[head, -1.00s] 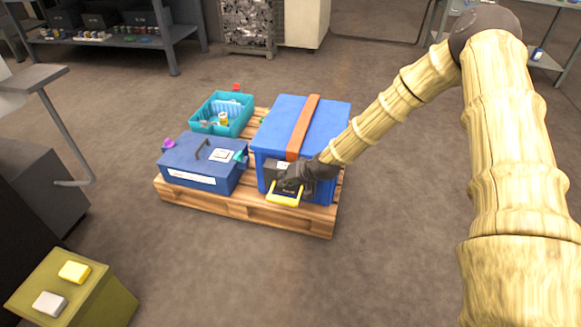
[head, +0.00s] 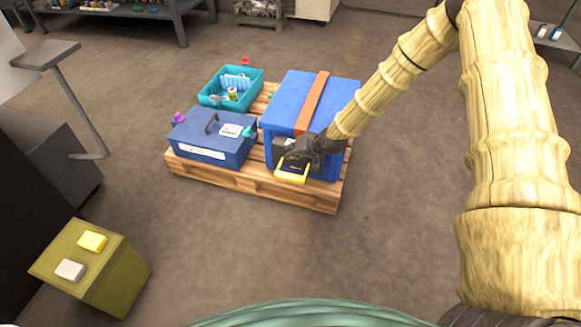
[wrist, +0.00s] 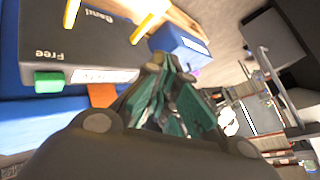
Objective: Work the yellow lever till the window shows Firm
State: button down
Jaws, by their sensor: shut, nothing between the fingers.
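The yellow lever (head: 292,177) is a U-shaped handle on a dark box (head: 283,150) on the front of the blue strapped case (head: 345,160). In the wrist view, its yellow bars (wrist: 148,25) show at the top beside the dark housing (wrist: 95,40). Upside-down words on the housing read "Free" and "Band"; I cannot tell a separate window. A green block (wrist: 48,82) and a white label are on its edge. My gripper (wrist: 155,68) is shut and empty, close to the housing. In the head view my gripper (head: 298,157) is just above the lever; contact is unclear.
The case stands on a wooden pallet (head: 255,185) with a dark blue toolbox (head: 200,140) and a teal bin (head: 212,98). An olive pedestal (head: 115,270) with yellow and grey buttons is at lower left. Open floor lies in front and right of the pallet.

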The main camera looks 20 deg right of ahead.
jog(key=shift+r+p, duration=0.65)
jog(key=shift+r, duration=0.1)
jog(key=shift+f, duration=0.15)
jog(key=b, duration=0.5)
send_over(291, 174)
notch_tip(291, 174, down, 7)
jog(key=shift+d+r, duration=0.1)
jog(key=shift+d, duration=0.05)
jog(key=shift+w+f+b, duration=0.1)
jog(key=shift+f+b, duration=0.25)
jog(key=shift+f, duration=0.5)
jog(key=shift+f, duration=0.15)
dwell(0.3)
jog(key=shift+f, duration=0.3)
jog(key=shift+f+b, duration=0.75)
jog(key=shift+f, duration=0.85)
dwell(2.9)
